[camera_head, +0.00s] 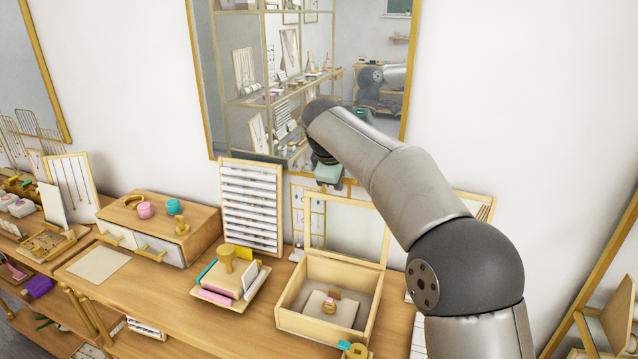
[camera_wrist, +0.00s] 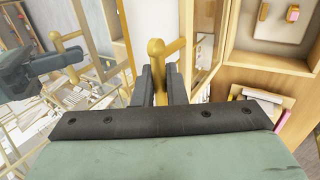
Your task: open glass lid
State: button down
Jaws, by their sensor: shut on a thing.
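The wooden box (camera_head: 318,328) stands on the counter with its top open. Its glass lid (camera_head: 350,231), a thin wooden frame around clear glass, stands raised, roughly upright, at the box's back edge. My gripper (camera_head: 328,183) is at the lid's upper left edge, below the mirror. In the wrist view, my gripper (camera_wrist: 159,88) is shut on the lid's gold knob handle (camera_wrist: 156,48), with one finger on each side. The open box (camera_wrist: 270,58) shows at the upper right there. The fingertips are too small to make out in the head view.
A square tray (camera_head: 236,306) with a gold-handled stamp is left of the box. A white slotted display (camera_head: 252,205) stands behind it. A drawer cabinet (camera_head: 200,232) is farther left. The mirror (camera_head: 200,80) hangs close behind my gripper.

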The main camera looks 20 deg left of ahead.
jog(key=shift+w, duration=0.1)
jog(key=c, duration=1.5)
grip_release()
jog(key=shift+c, duration=0.2)
jog(key=v, duration=1.7)
jog(key=shift+r+b, duration=0.25)
jog(key=shift+b, duration=0.05)
jog(key=s+d+f+m+g+h+b, duration=0.1)
jog(key=s+d+f+m, duration=0.15)
jog(key=d+f, duration=0.4)
jog(key=s+d+f+m+g+b, duration=0.1)
jog(key=s+d+f+m, duration=0.15)
jog(key=d, duration=0.75)
jog(key=s+d+f+m+g+h, duration=0.1)
jog(key=s+d+f+m, duration=0.1)
jog(key=d+f+m, duration=0.5)
jog(key=s+d+f+m+g+b, duration=0.1)
jog(key=s+d+f+m, duration=0.2)
jog(key=s+d+f, duration=0.4)
jog(key=s+d+f+m+g+y+b, duration=0.1)
jog(key=s+d+f+m, duration=0.2)
jog(key=s+d+f, duration=0.5)
jog(key=s+f, duration=0.2)
jog(key=s, duration=0.3)
jog(key=shift+s+f+m+y, duration=0.3)
jog(key=shift+s+m, duration=0.1)
